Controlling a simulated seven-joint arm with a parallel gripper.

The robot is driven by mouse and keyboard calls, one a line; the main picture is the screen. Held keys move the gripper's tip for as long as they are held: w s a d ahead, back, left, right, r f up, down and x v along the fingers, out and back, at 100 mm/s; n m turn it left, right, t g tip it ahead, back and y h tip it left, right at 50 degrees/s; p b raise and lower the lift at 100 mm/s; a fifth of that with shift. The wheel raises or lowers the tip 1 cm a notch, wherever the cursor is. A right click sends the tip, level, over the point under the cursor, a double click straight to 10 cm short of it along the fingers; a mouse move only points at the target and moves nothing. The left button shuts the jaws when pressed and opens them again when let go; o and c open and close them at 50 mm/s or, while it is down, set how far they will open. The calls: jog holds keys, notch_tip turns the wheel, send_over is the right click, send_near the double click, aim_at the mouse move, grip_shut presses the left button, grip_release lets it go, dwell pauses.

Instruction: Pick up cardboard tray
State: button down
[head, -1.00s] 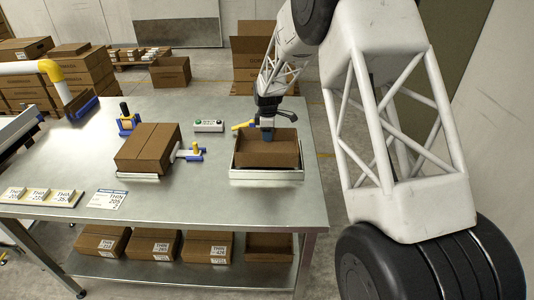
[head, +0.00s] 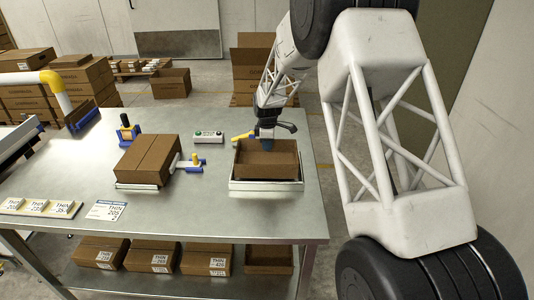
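The cardboard tray (head: 266,165), an open brown box, sits in a shallow metal-walled holder (head: 266,186) at the right of the steel table. My gripper (head: 266,146) points down at the tray's far side. Its lower end overlaps the tray's opening in the picture. The fingertips are too small and partly hidden, so I cannot tell whether they are open or shut, or whether they touch the tray.
A button box (head: 208,136) lies behind. Label cards (head: 38,207) lie front left. More cartons (head: 152,255) fill the lower shelf. Bare tabletop lies between.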

jog(key=shift+r, duration=0.15)
jog(key=shift+r, duration=0.55)
jog(key=shift+s+d+r, duration=0.1)
jog(key=shift+s+r, duration=0.1)
jog(key=shift+r, duration=0.35)
jog(key=shift+s+r, duration=0.15)
jog(key=shift+r, duration=0.4)
jog(key=s+d, duration=0.1)
jog(key=s, duration=0.4)
jog(key=s+d+r, duration=0.1)
jog(key=s, duration=0.4)
jog(key=s+d, duration=0.1)
jog(key=s, duration=0.3)
jog(key=shift+s+d+r, duration=0.15)
jog(key=shift+s+d, duration=0.05)
jog(key=shift+s, duration=0.2)
jog(key=shift+a, duration=0.15)
